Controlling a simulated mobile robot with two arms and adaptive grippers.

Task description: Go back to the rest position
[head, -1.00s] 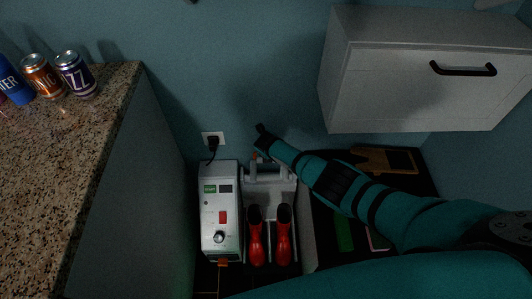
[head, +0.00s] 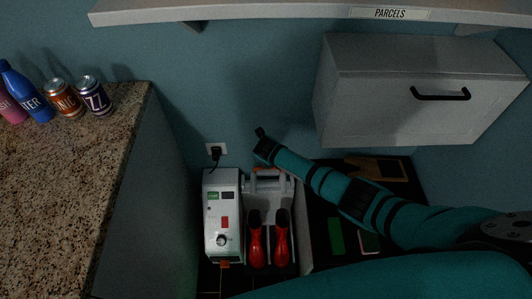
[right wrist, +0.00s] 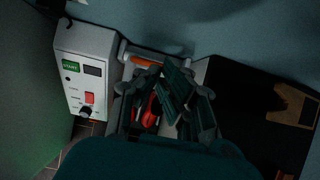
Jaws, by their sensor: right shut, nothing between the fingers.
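My right arm reaches in from the right in the head view, over the floor area below the wall cabinet. Its gripper (head: 264,146) is near the wall, above the grey handle end of the boot machine. In the right wrist view the gripper fingers (right wrist: 172,100) are shut with nothing between them, and they partly hide a red boot behind. My left gripper is not in view.
A grey control box (head: 222,215) stands beside red boots (head: 281,245). A granite counter (head: 60,190) with cans and bottles is at left. A white cabinet (head: 400,115) and a shelf labelled PARCELS (head: 300,13) are on the wall.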

